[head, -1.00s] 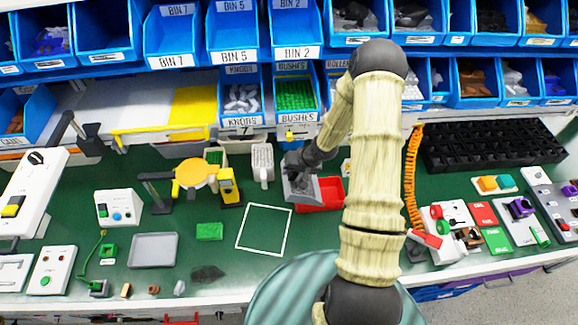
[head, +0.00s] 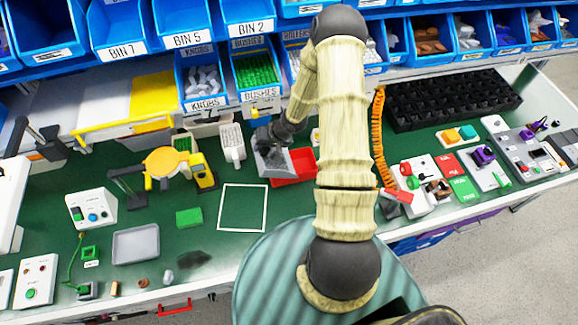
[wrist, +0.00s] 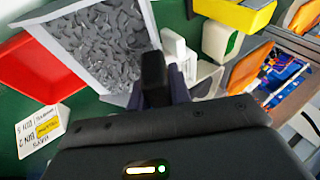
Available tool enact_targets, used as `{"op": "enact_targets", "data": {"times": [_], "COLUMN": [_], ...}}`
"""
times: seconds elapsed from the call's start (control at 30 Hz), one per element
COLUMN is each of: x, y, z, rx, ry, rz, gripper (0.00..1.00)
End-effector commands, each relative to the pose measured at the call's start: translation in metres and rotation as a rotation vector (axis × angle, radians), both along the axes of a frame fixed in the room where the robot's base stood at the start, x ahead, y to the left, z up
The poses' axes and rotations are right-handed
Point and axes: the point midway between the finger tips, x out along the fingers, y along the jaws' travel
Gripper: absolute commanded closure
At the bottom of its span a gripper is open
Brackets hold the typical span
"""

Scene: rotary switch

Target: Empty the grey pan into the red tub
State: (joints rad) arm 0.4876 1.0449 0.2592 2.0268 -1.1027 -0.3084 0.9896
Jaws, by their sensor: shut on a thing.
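The grey pan (head: 272,168) is left of the red tub (head: 304,167) in the head view, its right side overlapping the tub's left part. In the wrist view the pan (wrist: 62,52) holds many small dark grey pieces (wrist: 105,40). The red tub (wrist: 28,68) shows beside it at the left, partly hidden by the pan. My gripper (wrist: 155,72) is shut on the pan's near edge; in the head view my gripper (head: 266,138) is at the pan's back left. I cannot tell the pan's exact height above the tub.
A white printed card (wrist: 42,130) lies near the tub. A white container (head: 232,142) stands left of the pan, a yellow device (head: 203,176) farther left. A white square outline (head: 243,208) marks bare green bench in front. Blue bins (head: 255,75) rise behind.

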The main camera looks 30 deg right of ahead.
Motion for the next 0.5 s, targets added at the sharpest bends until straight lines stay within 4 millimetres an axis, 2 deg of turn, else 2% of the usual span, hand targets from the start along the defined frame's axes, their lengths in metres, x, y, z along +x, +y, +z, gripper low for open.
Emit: {"op": "enact_targets", "data": {"times": [0.5], "x": [-0.001], "y": [-0.0039], "z": [0.0054], "rx": [0.034], "ry": [-0.006], "rz": [-0.001], "gripper": [1.0]}}
